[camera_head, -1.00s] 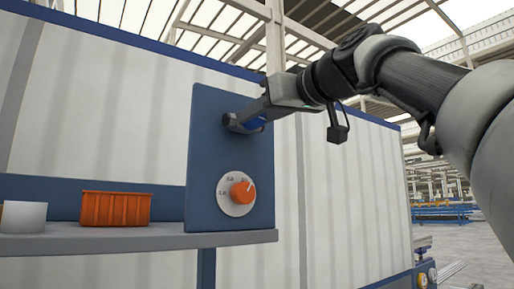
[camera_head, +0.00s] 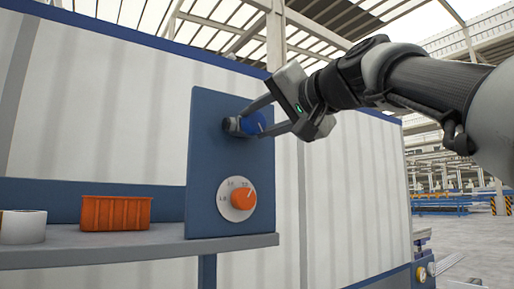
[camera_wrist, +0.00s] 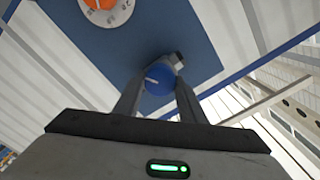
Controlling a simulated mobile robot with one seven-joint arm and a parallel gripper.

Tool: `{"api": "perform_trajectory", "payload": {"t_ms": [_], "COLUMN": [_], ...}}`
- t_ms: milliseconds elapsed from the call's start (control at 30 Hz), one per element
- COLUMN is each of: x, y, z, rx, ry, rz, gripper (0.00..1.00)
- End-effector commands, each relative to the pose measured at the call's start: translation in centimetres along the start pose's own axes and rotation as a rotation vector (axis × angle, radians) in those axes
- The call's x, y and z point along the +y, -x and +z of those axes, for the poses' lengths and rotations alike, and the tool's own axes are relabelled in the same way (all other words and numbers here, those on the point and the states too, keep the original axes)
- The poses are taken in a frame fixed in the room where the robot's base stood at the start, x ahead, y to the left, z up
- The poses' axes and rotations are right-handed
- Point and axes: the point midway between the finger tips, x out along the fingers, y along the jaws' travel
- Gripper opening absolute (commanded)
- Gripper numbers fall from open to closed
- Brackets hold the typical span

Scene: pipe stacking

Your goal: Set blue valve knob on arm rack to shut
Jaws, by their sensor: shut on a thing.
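The blue valve knob (camera_head: 256,122) sticks out from the upper part of the blue upright panel (camera_head: 212,165), on a grey stub. My gripper (camera_head: 253,124) comes in from the right and is shut on the knob, one finger on each side. In the wrist view the knob (camera_wrist: 158,84) sits between the two dark fingertips (camera_wrist: 160,80). A pale mark on its face points roughly left in that view. Its back is hidden by the fingers and its own body.
An orange dial (camera_head: 243,198) on a white numbered plate sits below the knob. A grey shelf (camera_head: 120,248) runs left from the panel, carrying an orange bin (camera_head: 116,213) and a white cylinder (camera_head: 24,227). Open room lies to the right.

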Motion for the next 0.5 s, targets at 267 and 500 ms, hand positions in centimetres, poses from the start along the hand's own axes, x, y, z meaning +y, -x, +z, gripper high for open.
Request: {"api": "perform_trajectory", "payload": {"t_ms": [267, 500], "x": [-0.05, -0.01], "y": [0.00, 0.01], "z": [-0.09, -0.08], "rx": [-0.002, 0.000], "ry": [-0.249, -0.415], "rz": [0.001, 0.001], "gripper": [0.14, 0.14]}}
